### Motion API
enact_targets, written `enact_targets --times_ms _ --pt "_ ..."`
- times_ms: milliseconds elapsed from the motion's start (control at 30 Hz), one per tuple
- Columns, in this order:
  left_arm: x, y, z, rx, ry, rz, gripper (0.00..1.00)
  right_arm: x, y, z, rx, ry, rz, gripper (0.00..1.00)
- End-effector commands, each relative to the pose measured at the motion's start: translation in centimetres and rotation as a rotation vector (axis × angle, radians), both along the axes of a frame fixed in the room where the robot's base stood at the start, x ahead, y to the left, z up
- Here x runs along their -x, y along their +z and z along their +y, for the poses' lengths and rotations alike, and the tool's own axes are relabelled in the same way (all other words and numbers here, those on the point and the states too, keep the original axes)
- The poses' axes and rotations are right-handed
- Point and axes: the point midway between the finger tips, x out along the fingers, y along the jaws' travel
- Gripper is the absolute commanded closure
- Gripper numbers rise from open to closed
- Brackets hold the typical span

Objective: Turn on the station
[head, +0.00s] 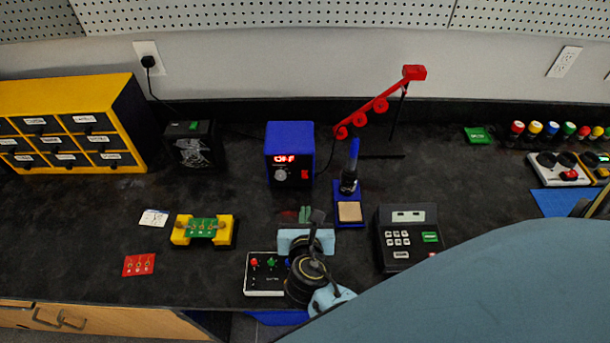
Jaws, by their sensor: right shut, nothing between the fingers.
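The station (290,140) is a blue box standing upright near the back of the bench, and its red display reads OFF. A soldering iron (353,158) with a blue handle stands in a blue holder (344,190) to the right of the station. My right gripper (317,216) is shut and empty, in front of the station and below it in the picture, apart from its front face. My left gripper is not in view.
A black-and-white control box (262,274) lies beside my right wrist. A black keypad device (405,238) stands to the right. A yellow holder with a green board (202,229) is to the left. A red arm (380,104) rises behind the iron.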

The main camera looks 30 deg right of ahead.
Motion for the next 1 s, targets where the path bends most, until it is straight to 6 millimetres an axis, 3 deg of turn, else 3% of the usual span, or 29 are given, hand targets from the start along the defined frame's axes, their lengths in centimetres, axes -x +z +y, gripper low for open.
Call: enact_targets --times_ms 100,567,1000 --pt "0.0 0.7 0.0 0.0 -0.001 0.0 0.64 0.3 -0.3 0.2 -0.005 0.004 0.013 1.0" --pt "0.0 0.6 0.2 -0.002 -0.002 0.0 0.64 -0.1 -0.7 -0.1 -0.004 0.005 0.012 1.0" --pt "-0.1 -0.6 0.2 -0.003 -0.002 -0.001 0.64 -6.9 -4.1 -3.8 -0.004 0.004 0.013 1.0"
